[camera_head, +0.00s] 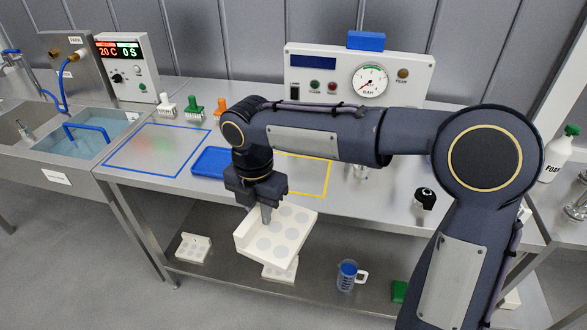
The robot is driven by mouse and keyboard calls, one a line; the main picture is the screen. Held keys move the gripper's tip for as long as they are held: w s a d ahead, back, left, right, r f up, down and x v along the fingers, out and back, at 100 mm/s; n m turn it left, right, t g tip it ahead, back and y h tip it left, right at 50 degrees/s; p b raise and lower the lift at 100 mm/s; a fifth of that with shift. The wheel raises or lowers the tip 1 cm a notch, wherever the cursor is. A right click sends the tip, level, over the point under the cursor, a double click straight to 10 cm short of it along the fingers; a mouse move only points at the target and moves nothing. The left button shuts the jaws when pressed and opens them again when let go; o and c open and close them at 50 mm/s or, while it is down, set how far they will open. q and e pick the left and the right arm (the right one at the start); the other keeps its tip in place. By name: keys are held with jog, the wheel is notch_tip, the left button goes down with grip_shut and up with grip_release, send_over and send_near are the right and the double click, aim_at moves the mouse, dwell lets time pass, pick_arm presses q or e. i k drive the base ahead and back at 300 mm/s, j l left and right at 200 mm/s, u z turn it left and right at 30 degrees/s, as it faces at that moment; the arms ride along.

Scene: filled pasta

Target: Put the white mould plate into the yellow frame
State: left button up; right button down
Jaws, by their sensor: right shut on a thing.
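My right gripper (266,212) is shut on the white mould plate (272,250), a pale plate with several round grey hollows and a raised edge. It holds the plate tilted, in front of the table's front edge and above the lower shelf. The yellow frame (328,178) is an outline on the table top, behind the gripper and to its right. My right arm hides much of the frame. My left gripper is not in view.
A blue tray (208,163) and a blue outline (136,171) lie left of the yellow frame. A black-topped object (425,198) stands to the right. The lower shelf holds another white piece (194,248), a blue measuring jug (347,276) and a green block (399,291).

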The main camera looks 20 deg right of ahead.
aim_at(296, 174)
jog(key=i, duration=0.9)
